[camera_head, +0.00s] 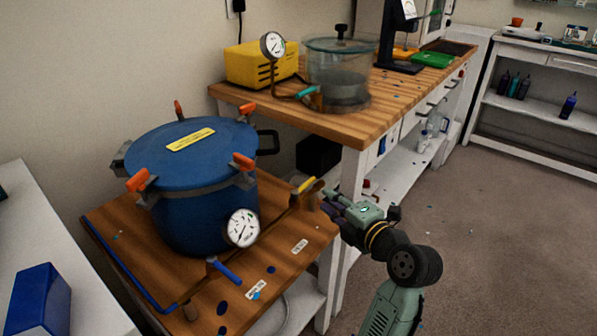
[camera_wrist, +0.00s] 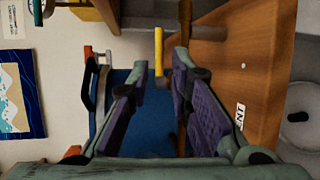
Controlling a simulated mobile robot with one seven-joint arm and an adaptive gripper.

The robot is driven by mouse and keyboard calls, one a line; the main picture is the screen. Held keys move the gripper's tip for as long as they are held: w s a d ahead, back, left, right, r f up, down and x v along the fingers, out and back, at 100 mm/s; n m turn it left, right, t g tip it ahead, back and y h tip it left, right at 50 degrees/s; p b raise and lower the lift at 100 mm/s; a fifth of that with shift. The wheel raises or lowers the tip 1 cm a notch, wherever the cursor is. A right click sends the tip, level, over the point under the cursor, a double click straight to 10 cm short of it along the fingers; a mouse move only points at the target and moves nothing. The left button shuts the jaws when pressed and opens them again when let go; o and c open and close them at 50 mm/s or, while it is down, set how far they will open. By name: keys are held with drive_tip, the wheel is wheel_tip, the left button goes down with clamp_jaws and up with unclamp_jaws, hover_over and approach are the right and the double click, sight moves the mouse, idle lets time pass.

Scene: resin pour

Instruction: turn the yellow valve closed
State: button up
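The yellow valve handle (camera_head: 305,184) stands over the pipe at the right edge of the wooden stand, beside the blue pressure pot (camera_head: 190,190). My gripper (camera_head: 328,201) is just right of the handle in the head view. In the wrist view the yellow handle (camera_wrist: 159,52) lies ahead, between the lines of the two purple-padded fingertips. My gripper (camera_wrist: 161,74) is open there, with a gap between its fingers. I cannot tell whether a finger touches the handle. The valve body is partly hidden.
A blue-handled valve (camera_head: 225,271) and a white dial gauge (camera_head: 242,228) are at the pot's front. The wooden bench (camera_head: 350,127) behind carries a glass chamber (camera_head: 340,75) and a yellow pump (camera_head: 260,65). The floor at right is clear.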

sight(309, 181)
drive_tip(key=p+x, duration=0.2)
drive_tip(key=x, duration=0.8)
drive_tip(key=shift+w+a+f+p, duration=0.1)
drive_tip(key=shift+w+a+p, duration=0.15)
drive_tip(key=shift+w+p, duration=0.1)
drive_tip(key=shift+c, duration=0.3)
clamp_jaws()
